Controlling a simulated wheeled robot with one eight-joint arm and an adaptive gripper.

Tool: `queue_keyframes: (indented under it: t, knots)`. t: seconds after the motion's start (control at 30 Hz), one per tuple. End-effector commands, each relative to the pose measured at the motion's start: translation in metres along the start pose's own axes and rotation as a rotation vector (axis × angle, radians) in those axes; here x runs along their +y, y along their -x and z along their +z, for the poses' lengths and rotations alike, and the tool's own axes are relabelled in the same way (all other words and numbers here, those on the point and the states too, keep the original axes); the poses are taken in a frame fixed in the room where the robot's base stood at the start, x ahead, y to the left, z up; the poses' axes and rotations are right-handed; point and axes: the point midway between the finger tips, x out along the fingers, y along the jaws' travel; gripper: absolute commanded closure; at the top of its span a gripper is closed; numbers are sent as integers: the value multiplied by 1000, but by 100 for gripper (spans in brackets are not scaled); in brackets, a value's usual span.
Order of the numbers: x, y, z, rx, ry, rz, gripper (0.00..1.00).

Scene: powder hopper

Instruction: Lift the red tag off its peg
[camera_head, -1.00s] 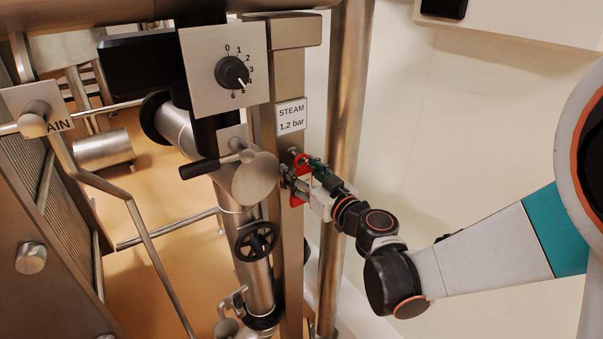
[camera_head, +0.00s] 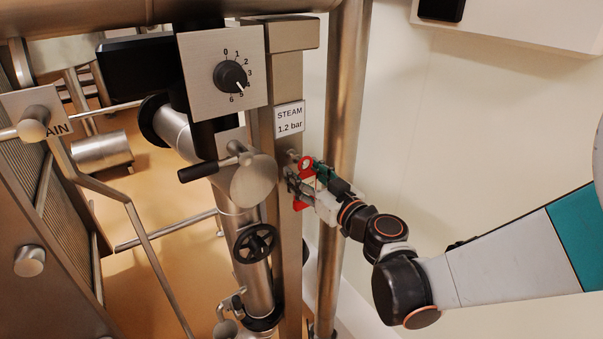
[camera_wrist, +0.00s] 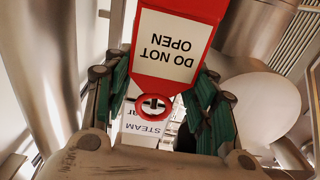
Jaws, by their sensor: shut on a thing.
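The red tag (camera_head: 307,165) shows its ring and parts of its plate at my gripper (camera_head: 306,185), beside the steel post. In the wrist view, the tag (camera_wrist: 170,45) has a white label reading DO NOT OPEN, upside down. Its red ring (camera_wrist: 154,118) is at the near end. The green-padded fingers of my gripper (camera_wrist: 162,88) stand on either side of the tag, shut on it. A small peg-like stub (camera_head: 292,155) shows on the post just left of the ring. I cannot tell whether the ring is still around it.
The STEAM 1.2 bar sign (camera_head: 290,119) is on the post (camera_head: 288,230) just above. A lever handle (camera_head: 210,170) and round valve cover (camera_head: 254,180) stand close on the left. A vertical pipe (camera_head: 343,110) is close on the right. Open wall lies further right.

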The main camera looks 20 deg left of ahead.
Motion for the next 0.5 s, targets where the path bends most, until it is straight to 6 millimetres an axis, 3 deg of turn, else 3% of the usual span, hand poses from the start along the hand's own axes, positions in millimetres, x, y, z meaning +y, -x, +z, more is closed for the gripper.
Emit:
queue_keyframes:
  t: [0.5]
  knots:
    - [0,33,0,0,0,1,72]
